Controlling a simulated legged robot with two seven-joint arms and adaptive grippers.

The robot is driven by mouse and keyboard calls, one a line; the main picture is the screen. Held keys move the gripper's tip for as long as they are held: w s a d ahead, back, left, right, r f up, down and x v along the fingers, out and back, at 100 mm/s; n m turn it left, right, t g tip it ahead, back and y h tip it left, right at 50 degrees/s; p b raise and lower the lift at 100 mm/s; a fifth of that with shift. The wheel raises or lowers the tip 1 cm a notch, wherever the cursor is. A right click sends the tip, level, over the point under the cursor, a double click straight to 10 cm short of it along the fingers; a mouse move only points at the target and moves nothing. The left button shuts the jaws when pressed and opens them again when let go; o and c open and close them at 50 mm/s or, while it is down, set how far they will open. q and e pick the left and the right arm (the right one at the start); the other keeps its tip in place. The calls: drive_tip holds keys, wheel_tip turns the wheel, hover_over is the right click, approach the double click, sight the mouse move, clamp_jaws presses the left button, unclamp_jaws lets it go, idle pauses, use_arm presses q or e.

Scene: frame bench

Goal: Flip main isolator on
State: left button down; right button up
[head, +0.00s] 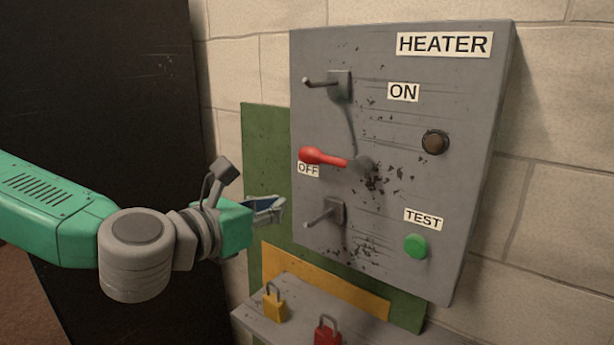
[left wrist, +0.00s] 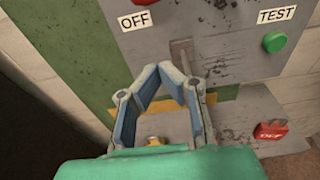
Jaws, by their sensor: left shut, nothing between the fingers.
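The grey HEATER panel (head: 400,260) hangs on the wall. Its red lever handle (head: 322,157) points left, at the OFF label (head: 308,170); the ON label (head: 403,92) is higher up. My right gripper is not in view.
Grey pegs stick out above (head: 322,83) and below (head: 318,218) the handle. A green TEST button (head: 416,246) and a dark round lamp (head: 435,143) are at right. A shelf (head: 255,318) holds a yellow padlock (head: 273,305) and a red padlock (head: 327,333).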

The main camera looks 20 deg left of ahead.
sight(321, 189)
use_arm(q)
drive_tip(key=x, duration=1)
drive_tip(key=shift+p, duration=0.35)
drive_tip(key=r, duration=0.1)
drive_tip(key=r+p, duration=0.1)
drive_tip(key=r, duration=0.1)
drive_tip(key=shift+s+a+r, duration=0.1)
drive_tip(key=shift+s+r, duration=0.15)
drive_tip(key=shift+s, duration=0.1)
drive_tip(key=shift+s+a+r, duration=0.1)
drive_tip(key=shift+s+r, duration=0.05)
drive_tip(key=shift+r, duration=0.1)
drive_tip(key=shift+a+f, duration=0.1)
